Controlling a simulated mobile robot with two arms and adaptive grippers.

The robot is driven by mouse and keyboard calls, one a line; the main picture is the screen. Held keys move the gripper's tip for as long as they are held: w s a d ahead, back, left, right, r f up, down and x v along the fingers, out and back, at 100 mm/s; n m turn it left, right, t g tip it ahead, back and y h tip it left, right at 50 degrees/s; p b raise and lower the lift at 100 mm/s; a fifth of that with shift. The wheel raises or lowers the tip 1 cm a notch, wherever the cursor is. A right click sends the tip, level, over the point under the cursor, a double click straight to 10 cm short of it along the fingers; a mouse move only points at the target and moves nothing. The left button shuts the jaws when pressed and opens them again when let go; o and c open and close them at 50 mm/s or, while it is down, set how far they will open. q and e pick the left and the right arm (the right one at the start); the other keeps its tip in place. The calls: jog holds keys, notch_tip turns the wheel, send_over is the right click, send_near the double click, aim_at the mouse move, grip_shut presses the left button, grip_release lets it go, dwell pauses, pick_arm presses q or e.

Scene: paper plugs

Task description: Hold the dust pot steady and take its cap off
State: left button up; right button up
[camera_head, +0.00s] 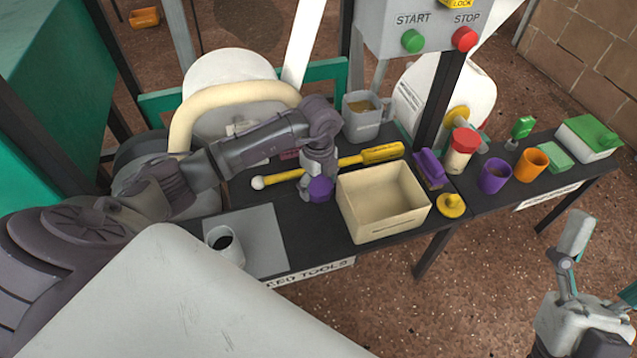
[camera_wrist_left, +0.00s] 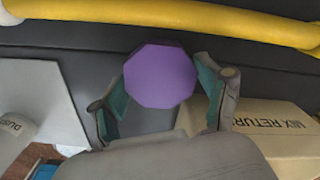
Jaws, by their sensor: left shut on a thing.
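The dust pot (camera_head: 228,250) is a small white cylinder standing on a grey mat, and its top looks dark and open. In the left wrist view the pot (camera_wrist_left: 14,135) is cut off at the lower left, with part of a "DUS" label showing. My left gripper (camera_head: 318,180) is away from the pot, beside the cream box. It is shut on a purple eight-sided cap (camera_wrist_left: 160,75), which sits between its green finger pads; the cap (camera_head: 320,190) also shows in the head view. My right gripper (camera_head: 598,270) is at the lower right, empty, its fingers apart.
A cream box (camera_head: 385,232) stands right of the left gripper. A yellow-handled rod (camera_head: 370,156) lies behind it. A purple brush-like block (camera_head: 430,168), a yellow knobbed lid (camera_head: 451,205), a red-topped jar (camera_head: 462,150) and cups stand further right. The grey mat (camera_head: 262,240) has free room.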

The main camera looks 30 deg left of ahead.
pick_arm(q)
jog(key=o, duration=1.3)
jog(key=shift+f, duration=0.1)
jog(key=shift+c, duration=0.2)
